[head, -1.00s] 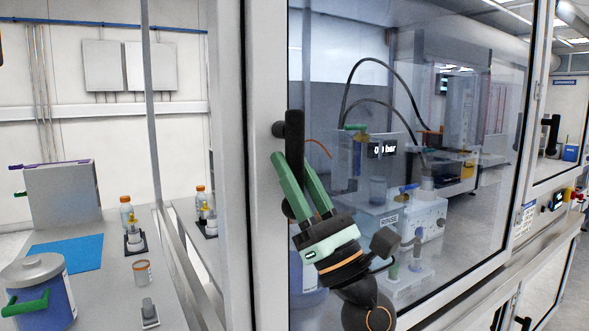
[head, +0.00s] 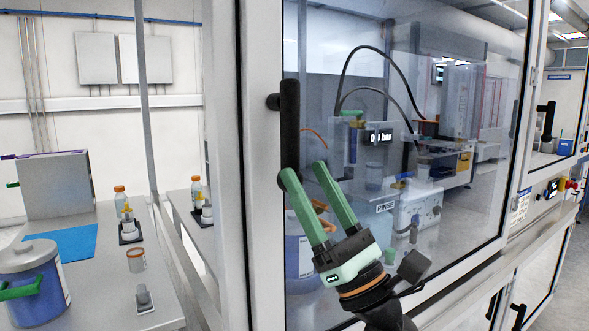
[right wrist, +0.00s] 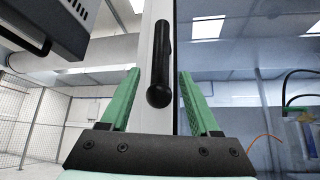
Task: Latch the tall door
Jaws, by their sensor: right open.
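The tall door (head: 460,235) is a large glazed panel in a light frame; I cannot tell whether it is fully shut. Its black bar handle (head: 290,120) stands upright at the glass's left edge, on a short round mount. My right gripper (head: 306,172) is open and empty, by the handle's lower part. Its left finger overlaps the bar in the head view; contact is unclear. In the right wrist view, the handle (right wrist: 160,75) shows between the open green fingers, its rounded lower end towards me. My left gripper is not in view.
A bench at left holds a blue canister (head: 35,285), a blue mat (head: 62,242), a grey box (head: 55,185) and small bottles. Rinse equipment (head: 390,205) stands behind the glass. Another black handle (head: 546,120) is on a door at right.

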